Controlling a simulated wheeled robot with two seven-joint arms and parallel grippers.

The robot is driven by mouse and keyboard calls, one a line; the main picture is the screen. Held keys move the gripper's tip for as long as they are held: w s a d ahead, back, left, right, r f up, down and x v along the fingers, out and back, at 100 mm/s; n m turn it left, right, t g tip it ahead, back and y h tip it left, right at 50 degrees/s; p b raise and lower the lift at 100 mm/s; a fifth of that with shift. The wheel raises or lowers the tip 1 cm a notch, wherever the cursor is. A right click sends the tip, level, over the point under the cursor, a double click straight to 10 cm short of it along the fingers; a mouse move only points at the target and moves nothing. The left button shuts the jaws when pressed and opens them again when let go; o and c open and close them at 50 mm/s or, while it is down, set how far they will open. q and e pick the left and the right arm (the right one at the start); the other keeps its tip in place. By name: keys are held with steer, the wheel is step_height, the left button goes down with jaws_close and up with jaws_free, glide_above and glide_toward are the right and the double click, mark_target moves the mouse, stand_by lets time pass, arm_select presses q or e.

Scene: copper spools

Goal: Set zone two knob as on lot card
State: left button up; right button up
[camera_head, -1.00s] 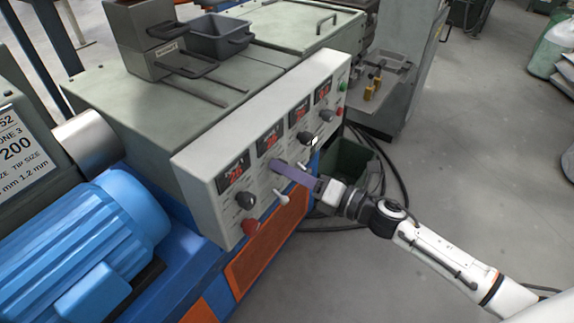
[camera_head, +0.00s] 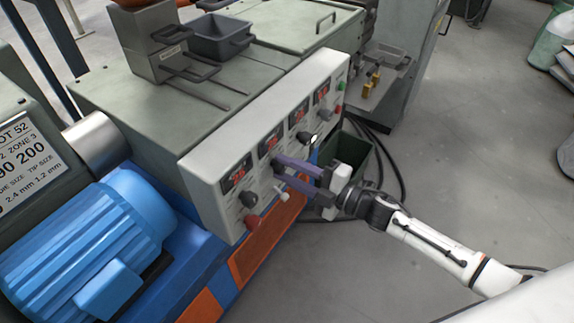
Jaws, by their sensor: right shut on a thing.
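The control panel (camera_head: 215,174) has a row of red-digit displays with dark knobs below them. My right gripper (camera_head: 278,174) reaches the panel from the right. Its two purple fingers are shut on the zone two knob, below the second display (camera_head: 270,142) from the left; the fingers mostly hide the knob and its pointer. The display digits are too small to read. My left gripper is not in view.
The neighbouring dark knobs are at the left (camera_head: 249,197) and right (camera_head: 305,137) of the gripper. A red button (camera_head: 251,221) sits low on the panel. A blue motor (camera_head: 105,235) stands left. A grey bin (camera_head: 220,37) rests on the machine top.

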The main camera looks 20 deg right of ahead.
steer(key=m+p, duration=0.1)
steer(key=m, duration=0.3)
steer(key=shift+r, duration=0.1)
steer(key=shift+d+m+p, duration=0.1)
steer(key=shift+m+p, duration=0.2)
steer(key=shift+m, duration=0.8)
steer(key=o, duration=1.1)
steer(key=shift+c, duration=0.2)
